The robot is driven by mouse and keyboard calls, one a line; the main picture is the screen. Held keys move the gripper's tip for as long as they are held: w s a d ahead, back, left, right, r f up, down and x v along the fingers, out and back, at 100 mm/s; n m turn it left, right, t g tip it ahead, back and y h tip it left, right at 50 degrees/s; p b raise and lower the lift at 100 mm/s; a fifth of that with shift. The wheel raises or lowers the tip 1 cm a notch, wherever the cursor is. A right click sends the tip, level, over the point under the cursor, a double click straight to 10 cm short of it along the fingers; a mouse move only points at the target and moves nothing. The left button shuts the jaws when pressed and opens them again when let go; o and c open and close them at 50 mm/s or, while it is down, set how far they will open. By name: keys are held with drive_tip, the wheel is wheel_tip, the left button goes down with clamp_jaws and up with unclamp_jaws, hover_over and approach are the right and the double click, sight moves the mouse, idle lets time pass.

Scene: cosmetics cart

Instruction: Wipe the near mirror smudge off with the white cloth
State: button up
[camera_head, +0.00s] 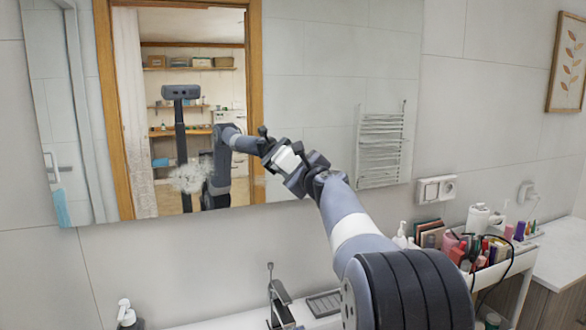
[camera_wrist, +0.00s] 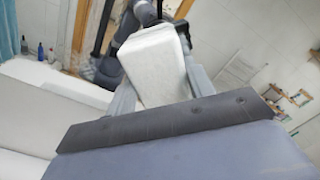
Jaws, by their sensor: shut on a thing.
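My gripper (camera_head: 294,164) is raised at the wall mirror (camera_head: 310,90) and is shut on the white cloth (camera_head: 286,159). In the wrist view the cloth (camera_wrist: 155,65) is a folded white pad between the fingers (camera_wrist: 160,88). The cloth is close to the glass, near the reflection of my arm; I cannot tell if it touches. A whitish, patchy smudge (camera_head: 188,178) shows on the lower left part of the mirror, to the left of the cloth. My arm may hide part of the glass behind it.
Below the mirror are a faucet (camera_head: 280,295) and a soap bottle (camera_head: 126,315). A cart (camera_head: 515,266) with cosmetics stands at the right, under a wall socket (camera_head: 436,189). The mirror's left part is clear of real objects.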

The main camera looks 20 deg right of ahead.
sight(249, 167)
drive_tip(key=shift+a+p, duration=0.35)
drive_tip(key=shift+a, duration=5.45)
drive_tip(key=shift+s, duration=0.1)
drive_tip(key=shift+s+b, duration=0.75)
drive_tip(key=shift+s, duration=2.2)
drive_tip(key=shift+s, duration=0.1)
drive_tip(key=s, duration=0.2)
drive_tip(key=shift+s+d, duration=0.1)
drive_tip(key=shift+s, duration=0.3)
